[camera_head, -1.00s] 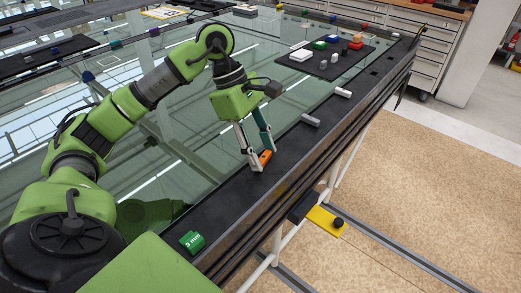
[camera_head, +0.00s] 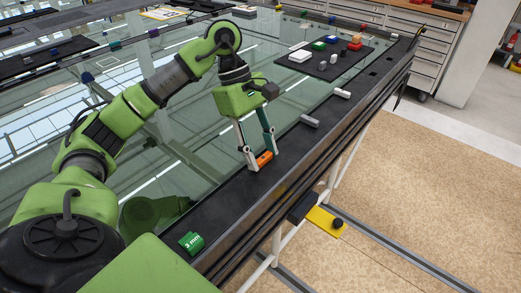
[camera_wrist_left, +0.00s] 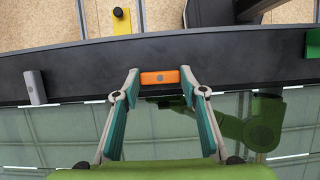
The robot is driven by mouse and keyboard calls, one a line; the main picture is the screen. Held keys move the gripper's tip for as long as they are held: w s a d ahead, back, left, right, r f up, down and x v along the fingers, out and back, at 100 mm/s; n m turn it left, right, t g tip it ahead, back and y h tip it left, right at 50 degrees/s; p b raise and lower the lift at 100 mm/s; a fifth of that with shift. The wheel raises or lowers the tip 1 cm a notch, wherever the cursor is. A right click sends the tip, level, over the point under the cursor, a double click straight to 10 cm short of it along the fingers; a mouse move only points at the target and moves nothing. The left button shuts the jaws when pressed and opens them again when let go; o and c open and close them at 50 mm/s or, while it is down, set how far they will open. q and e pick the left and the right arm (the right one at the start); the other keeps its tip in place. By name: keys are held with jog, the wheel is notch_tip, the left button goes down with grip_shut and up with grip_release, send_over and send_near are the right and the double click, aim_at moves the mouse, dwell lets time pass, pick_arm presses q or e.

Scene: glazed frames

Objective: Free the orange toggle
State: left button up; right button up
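The orange toggle (camera_head: 264,159) lies on the dark strip along the table's near edge. In the left wrist view the orange toggle (camera_wrist_left: 159,77) is a small block with a grey round spot, its long side running along the strip. My left gripper (camera_head: 262,161) reaches down over it with its fingertips spread at the two ends. In the left wrist view the left gripper (camera_wrist_left: 159,80) has a fingertip close beside each end of the toggle; whether a tip touches cannot be told. My right gripper is not in view.
Grey (camera_head: 309,121) and white (camera_head: 342,93) toggles lie farther along the strip, and a green one (camera_head: 191,242) nearer. A dark mat (camera_head: 322,70) with several small blocks lies at the back. A yellow plate with a black knob (camera_head: 326,221) sticks out below the edge.

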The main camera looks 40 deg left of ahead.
pick_arm(q)
jog(key=o, duration=0.4)
jog(key=shift+o, duration=0.2)
jog(key=v, duration=1.2)
jog(key=shift+d, duration=0.1)
